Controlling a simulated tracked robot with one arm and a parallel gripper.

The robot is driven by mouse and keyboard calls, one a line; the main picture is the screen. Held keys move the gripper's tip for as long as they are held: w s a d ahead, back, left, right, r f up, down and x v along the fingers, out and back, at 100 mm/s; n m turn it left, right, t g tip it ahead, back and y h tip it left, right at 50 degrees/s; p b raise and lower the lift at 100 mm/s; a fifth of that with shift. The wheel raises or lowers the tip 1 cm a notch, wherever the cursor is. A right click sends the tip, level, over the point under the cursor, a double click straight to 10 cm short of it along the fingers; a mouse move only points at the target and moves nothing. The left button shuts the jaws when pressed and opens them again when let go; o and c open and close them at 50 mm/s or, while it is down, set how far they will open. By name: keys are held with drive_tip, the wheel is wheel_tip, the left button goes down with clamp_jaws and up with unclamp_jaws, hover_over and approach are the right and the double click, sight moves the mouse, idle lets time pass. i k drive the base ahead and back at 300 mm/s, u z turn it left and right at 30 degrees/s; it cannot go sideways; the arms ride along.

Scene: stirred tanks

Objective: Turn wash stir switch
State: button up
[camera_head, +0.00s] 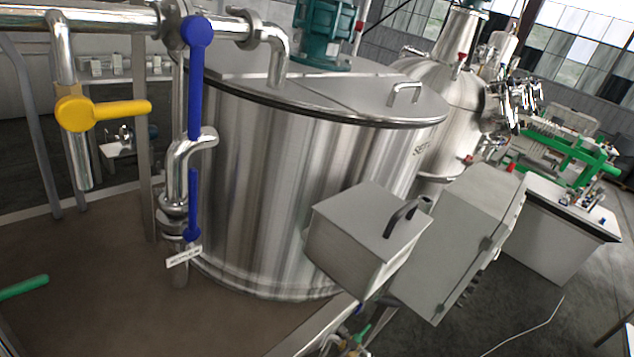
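A grey box (362,243) stands in front of a large steel tank (290,190), right of the picture's middle. A dark, lever-like handle (400,219) sits on its upper face and may be the stir switch. I see no readable label on it, so I cannot tell whether it is the wash one. The tank has a flat lid with a small handle (405,90) and a teal motor (323,35) on top. My gripper is not visible in this view.
A larger grey cabinet (458,243) stands right of the box. Steel pipes with a yellow valve handle (125,110) and a blue one (195,80) rise at the left. A green handle (22,288) is at the lower left. A white bench (550,235) stands at the right.

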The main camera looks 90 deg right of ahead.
sight(470, 288)
drive_tip(key=z, duration=1)
drive_tip(key=i, duration=0.1)
drive_tip(key=z, duration=2.45)
